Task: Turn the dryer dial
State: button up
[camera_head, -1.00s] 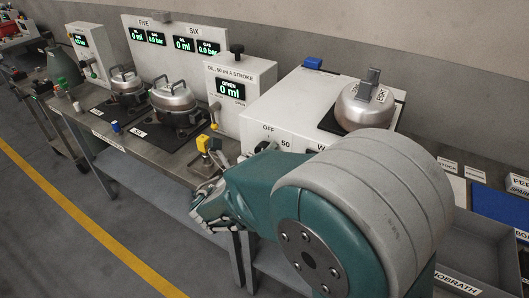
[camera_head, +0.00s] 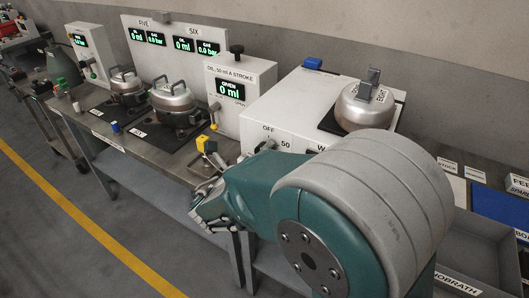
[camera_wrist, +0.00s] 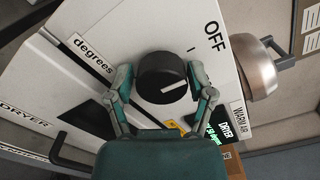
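The dryer is a white box (camera_head: 290,100) with OFF and 50 printed on its face in the head view. Its dial (camera_wrist: 162,78) is a round black knob with a white pointer mark, clear in the wrist view. The pointer is directed toward the lower right there, away from the OFF print. My gripper (camera_wrist: 164,84) is open, with one finger on each side of the dial. A gap shows at the left finger; I cannot tell whether the right one touches.
A silver pot (camera_head: 366,105) stands on top of the dryer. A yellow-topped part (camera_head: 206,145) sits on the bench left of the dryer, close to my gripper. Silver vessels (camera_head: 175,100) stand further left. A grey bin (camera_head: 485,250) and a blue panel (camera_head: 500,210) lie at right.

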jog(key=shift+a+f, duration=0.1)
jog(key=shift+a, duration=0.05)
jog(key=shift+s, duration=0.2)
jog(key=v, duration=1.1)
jog(key=shift+s+a, duration=0.2)
jog(key=shift+s, duration=0.05)
